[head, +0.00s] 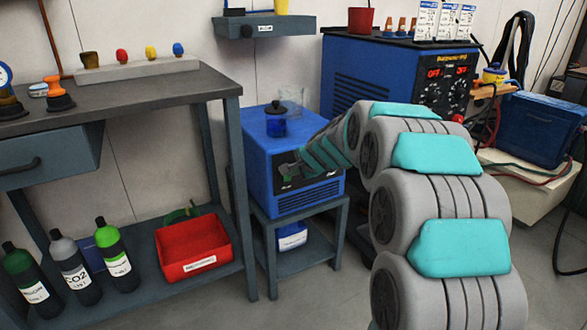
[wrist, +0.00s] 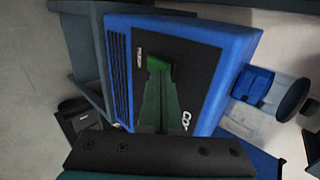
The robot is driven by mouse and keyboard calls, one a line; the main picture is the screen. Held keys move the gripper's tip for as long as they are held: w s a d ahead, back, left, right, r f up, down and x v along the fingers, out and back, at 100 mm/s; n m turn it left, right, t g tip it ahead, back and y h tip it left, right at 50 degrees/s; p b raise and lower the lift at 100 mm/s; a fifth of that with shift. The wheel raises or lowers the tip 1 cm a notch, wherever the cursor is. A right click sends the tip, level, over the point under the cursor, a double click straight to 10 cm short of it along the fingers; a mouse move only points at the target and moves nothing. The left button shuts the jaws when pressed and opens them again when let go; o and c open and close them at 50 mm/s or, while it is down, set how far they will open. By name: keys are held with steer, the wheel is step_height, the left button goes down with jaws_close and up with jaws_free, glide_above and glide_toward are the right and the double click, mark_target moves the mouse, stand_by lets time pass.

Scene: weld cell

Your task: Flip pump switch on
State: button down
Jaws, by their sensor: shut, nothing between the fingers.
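The blue cooler unit (head: 268,150) stands on a small grey stand, its black front panel facing me. In the wrist view the unit (wrist: 213,55) appears turned on its side, with a small white label and part of larger lettering on the black panel (wrist: 195,70). My gripper (head: 288,173) is at the panel in the head view. In the wrist view my gripper (wrist: 160,68) has its green fingers together and empty, with the tips over the panel beside the small label. I cannot make out the pump switch or its position; the fingertips cover that spot. Contact cannot be told.
A blue jar with a dark lid (head: 276,122) and a clear beaker (head: 291,100) stand on the unit. The workbench (head: 150,95) is close on the left, with a red bin (head: 193,246) on its lower shelf. A blue welder (head: 360,75) stands behind right.

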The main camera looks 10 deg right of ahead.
steer(key=shift+w+r+p, duration=0.1)
steer(key=shift+w+p, duration=0.1)
steer(key=shift+p, duration=0.3)
steer(key=shift+r+p, duration=0.8)
steer(key=shift+r, duration=0.05)
steer(key=v, duration=1.3)
